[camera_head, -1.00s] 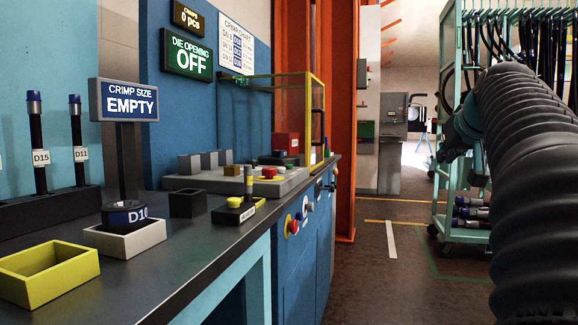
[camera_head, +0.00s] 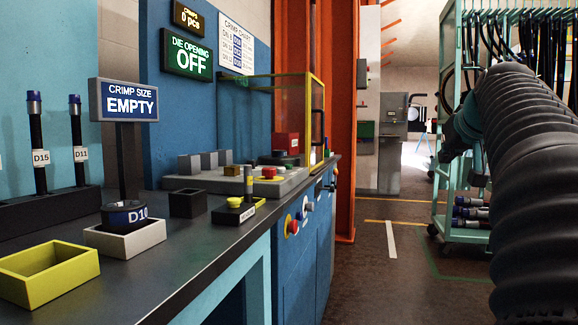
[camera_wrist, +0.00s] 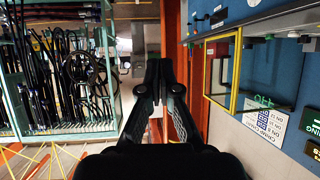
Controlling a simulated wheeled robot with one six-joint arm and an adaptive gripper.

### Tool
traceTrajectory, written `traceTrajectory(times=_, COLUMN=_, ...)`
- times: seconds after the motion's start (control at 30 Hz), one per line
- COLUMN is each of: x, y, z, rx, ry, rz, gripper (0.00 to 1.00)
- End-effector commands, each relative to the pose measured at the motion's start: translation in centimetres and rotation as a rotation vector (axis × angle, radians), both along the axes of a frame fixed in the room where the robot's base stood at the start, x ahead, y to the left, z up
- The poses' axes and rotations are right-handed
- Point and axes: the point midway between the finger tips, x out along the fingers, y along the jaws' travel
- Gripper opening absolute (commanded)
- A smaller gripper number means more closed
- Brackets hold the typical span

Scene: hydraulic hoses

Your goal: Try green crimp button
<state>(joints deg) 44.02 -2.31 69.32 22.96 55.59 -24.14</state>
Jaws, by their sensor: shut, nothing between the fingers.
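A green crimp button cannot be clearly picked out. A small greenish spot (camera_head: 279,153) shows at the back of the bench by a red box, too small to tell. Several coloured buttons (camera_head: 291,226) sit on the front of the blue cabinet, with red, yellow, blue and white among them. My gripper (camera_wrist: 159,68) shows in the wrist view with its fingers together and empty. It is in free air, between the hose rack and the blue machine, apart from any button. In the head view its fingertips are not seen.
The hose rack (camera_head: 462,235) stands at right. A yellow-framed guard (camera_head: 314,115) rises over the bench, and also shows in the wrist view (camera_wrist: 207,97). An orange column (camera_head: 343,190) stands behind. The bench holds a yellow tray (camera_head: 45,290). The aisle floor is clear.

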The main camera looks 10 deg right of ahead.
Motion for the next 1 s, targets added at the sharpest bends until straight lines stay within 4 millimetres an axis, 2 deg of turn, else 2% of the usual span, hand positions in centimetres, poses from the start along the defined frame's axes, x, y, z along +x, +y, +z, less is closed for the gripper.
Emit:
traceTrajectory(times=0.33, x=0.0, y=0.0, z=0.0, rx=0.0, ry=0.0, rz=0.0, gripper=0.0)
traceTrajectory(times=0.47, x=0.1, y=1.4, z=-0.8, rx=0.012, ry=0.012, rz=0.014, gripper=0.0)
traceTrajectory(times=0.57, x=0.1, y=4.3, z=-2.7, rx=0.036, ry=0.045, rz=0.04, gripper=0.0)
traceTrajectory(times=0.73, x=-1.1, y=11.8, z=-8.4, rx=0.092, ry=0.134, rz=0.109, gripper=0.0)
traceTrajectory(times=0.87, x=-3.2, y=17.4, z=-13.6, rx=0.122, ry=0.213, rz=0.162, gripper=0.0)
traceTrajectory(times=1.0, x=-6.4, y=22.6, z=-19.3, rx=0.142, ry=0.3, rz=0.218, gripper=0.0)
